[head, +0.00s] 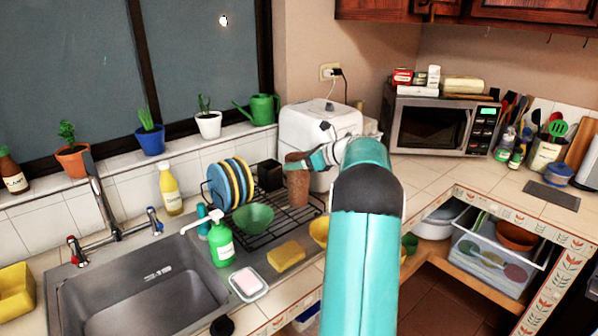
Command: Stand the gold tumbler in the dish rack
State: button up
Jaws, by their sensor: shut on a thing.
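The gold tumbler (298,188), brownish gold, is upright at the right part of the black wire dish rack (285,234). My gripper (299,162) is at the tumbler's top rim, coming in from the right, and is shut on it. I cannot tell whether the tumbler's base rests on the rack wires.
Colored plates (230,183), a green bowl (254,217) and a black holder (269,175) are in the rack. A yellow bowl (319,230) is partly behind my arm. A white appliance (310,128) stands close behind. A green soap bottle (220,243) stands in front.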

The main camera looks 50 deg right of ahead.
jog(key=shift+w+d+f, duration=0.15)
jog(key=shift+f, duration=0.8)
jog(key=shift+w+d+f, duration=0.1)
jog(key=shift+d+f, duration=0.05)
jog(key=shift+f, duration=1)
jog(key=o, duration=1.9)
